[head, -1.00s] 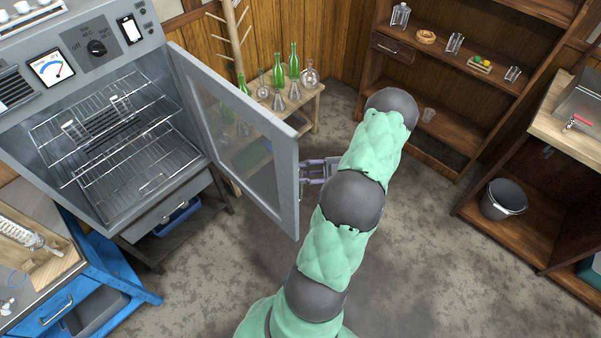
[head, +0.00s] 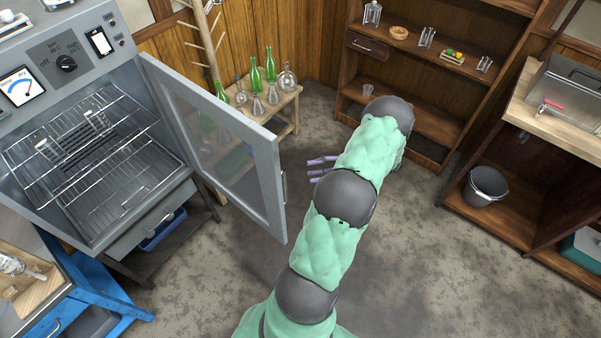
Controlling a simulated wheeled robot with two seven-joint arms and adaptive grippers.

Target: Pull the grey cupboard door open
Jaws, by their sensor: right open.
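The grey cupboard door (head: 267,160) with its glass pane stands swung wide open from the grey cupboard (head: 185,196). Its handle (head: 285,187) shows on the door's right edge. My right gripper (head: 312,170) is open and empty, a short way to the right of the door and apart from the handle. Part of it is hidden behind my green-sleeved arm. Wire racks (head: 90,150) show inside the cupboard. My left gripper is not in view.
A small wooden table (head: 285,103) with green bottles and flasks stands behind the door. A brown shelf unit (head: 425,125) is at the back. A black bucket (head: 485,186) sits at right, and a blue bench (head: 110,300) at lower left. Floor right of my arm is clear.

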